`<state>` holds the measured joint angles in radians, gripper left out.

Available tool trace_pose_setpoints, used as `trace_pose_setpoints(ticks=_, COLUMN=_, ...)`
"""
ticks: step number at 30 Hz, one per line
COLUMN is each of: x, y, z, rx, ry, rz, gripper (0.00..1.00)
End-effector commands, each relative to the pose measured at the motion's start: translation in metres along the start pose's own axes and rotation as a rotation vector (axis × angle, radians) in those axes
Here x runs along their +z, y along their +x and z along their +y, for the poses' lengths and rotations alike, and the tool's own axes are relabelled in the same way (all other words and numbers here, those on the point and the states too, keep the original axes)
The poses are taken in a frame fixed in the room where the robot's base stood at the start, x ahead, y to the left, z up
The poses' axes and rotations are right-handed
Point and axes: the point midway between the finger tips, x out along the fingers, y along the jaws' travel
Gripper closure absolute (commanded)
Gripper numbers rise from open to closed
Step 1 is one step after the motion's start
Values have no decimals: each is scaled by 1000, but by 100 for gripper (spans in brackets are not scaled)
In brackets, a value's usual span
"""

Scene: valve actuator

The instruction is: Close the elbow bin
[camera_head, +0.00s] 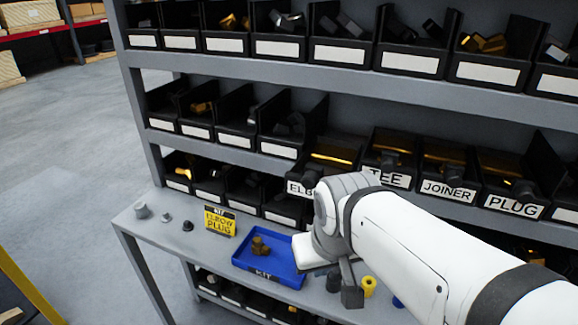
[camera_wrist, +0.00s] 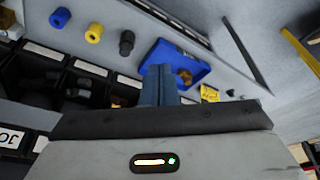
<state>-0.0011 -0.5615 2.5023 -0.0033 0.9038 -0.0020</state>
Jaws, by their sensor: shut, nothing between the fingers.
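The elbow bin (camera_head: 336,158) is a black bin on the middle shelf row, its label reading "ELB" before my arm covers the rest. Its front sits lower and further forward than the neighbouring tee bin (camera_head: 390,158), so it looks pulled out. Brass-coloured glints show inside it. My gripper (camera_wrist: 159,70) is shut and empty in the wrist view. In the head view, my arm's end is in front of and below the elbow bin, above the bench; I cannot tell whether it touches the bin.
A blue kit tray (camera_head: 245,263) holding brass-coloured fittings lies on the bench, beside a yellow kit sign (camera_head: 219,221). Black, yellow (camera_head: 369,286) and blue (camera_head: 398,300) cylinders stand near my arm. Joiner (camera_head: 450,166) and plug (camera_head: 510,180) bins line the shelf to the right.

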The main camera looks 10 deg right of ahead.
Motion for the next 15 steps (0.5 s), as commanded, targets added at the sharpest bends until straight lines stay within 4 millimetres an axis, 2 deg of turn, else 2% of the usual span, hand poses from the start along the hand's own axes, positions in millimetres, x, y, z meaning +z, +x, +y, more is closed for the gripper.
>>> trace_pose_setpoints(ticks=8, x=-3, y=-2, z=-1, rx=2, ry=-47, rz=-1, gripper=100)
trace_pose_setpoints(ticks=11, x=-12, y=-8, z=-6, rx=13, ry=-180, rz=-4, gripper=100)
trace_pose_setpoints(ticks=15, x=-34, y=-25, z=-11, rx=33, ry=-548, rz=-19, gripper=100)
